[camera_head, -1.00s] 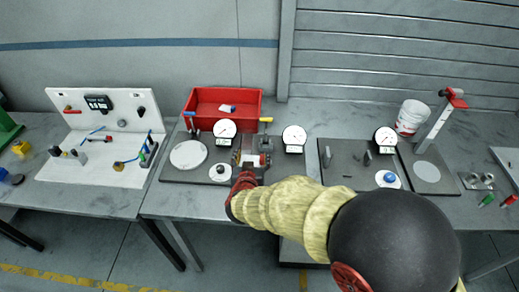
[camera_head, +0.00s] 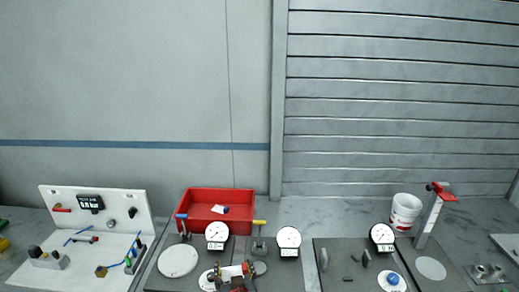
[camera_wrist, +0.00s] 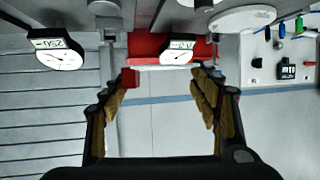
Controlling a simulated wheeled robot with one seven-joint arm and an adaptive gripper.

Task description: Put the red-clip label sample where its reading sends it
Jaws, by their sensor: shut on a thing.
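My gripper (camera_head: 236,273) is low in the head view, over the dark left board (camera_head: 166,285). It is shut on a thin white strip with red at its ends, which I take to be the label sample (camera_head: 229,272). In the wrist view the white strip (camera_wrist: 165,67) spans between the fingertips. I cannot tell whether the red there is the clip or fingertip parts.
Blue-handled (camera_head: 182,226) and yellow-handled (camera_head: 260,235) clamps stand near the left gauge. A right gauge (camera_head: 382,236), white bucket (camera_head: 404,211) and red-topped post (camera_head: 430,215) are to the right. A white panel station (camera_head: 98,212) is left. Bench between bin and bucket is clear.

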